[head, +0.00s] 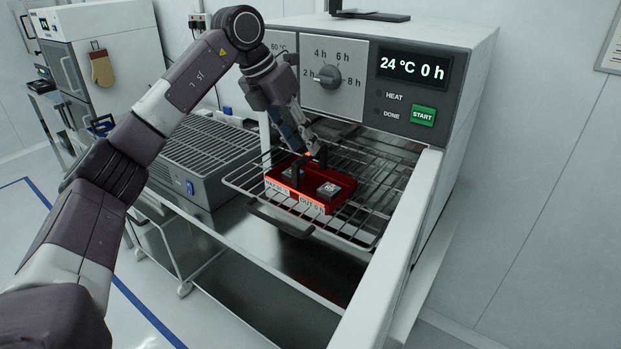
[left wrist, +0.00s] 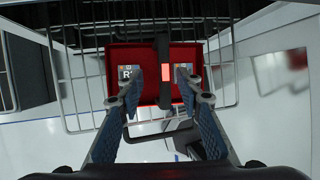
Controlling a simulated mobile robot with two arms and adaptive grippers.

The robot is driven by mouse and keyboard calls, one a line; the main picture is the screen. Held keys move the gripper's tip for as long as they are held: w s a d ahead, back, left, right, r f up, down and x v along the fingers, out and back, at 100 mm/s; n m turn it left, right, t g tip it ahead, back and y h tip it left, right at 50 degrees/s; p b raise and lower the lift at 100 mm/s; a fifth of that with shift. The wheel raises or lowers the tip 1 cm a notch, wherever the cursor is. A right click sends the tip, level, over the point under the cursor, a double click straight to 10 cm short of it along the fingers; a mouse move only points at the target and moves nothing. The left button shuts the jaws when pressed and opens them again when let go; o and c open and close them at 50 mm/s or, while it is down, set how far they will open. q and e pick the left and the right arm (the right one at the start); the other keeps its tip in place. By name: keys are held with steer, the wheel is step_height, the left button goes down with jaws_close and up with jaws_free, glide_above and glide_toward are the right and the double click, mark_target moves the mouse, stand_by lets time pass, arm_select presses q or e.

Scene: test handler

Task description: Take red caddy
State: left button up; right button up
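My left gripper (head: 309,149) is above the caddy, close to the handle. In the left wrist view, the fingers of my left gripper (left wrist: 159,80) are apart, one on each side of the caddy's dark handle (left wrist: 162,55), with gaps between. The red caddy (left wrist: 150,88) lies beyond the fingertips there. My right gripper is in neither view.
The wire rack (head: 365,190) sticks out of the open oven (head: 465,75), whose display reads 24 °C 0 h. A white door or panel edge (head: 400,240) stands close on the right. A grey grilled unit (head: 205,160) is on the left.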

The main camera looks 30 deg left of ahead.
mark_target(310, 157)
arm_select(q)
steer(key=x, duration=0.2)
steer(key=p+x, duration=0.1)
steer(key=x, duration=0.1)
steer(key=shift+d+f, duration=0.3)
steer(key=shift+d, duration=0.15)
jaws_close()
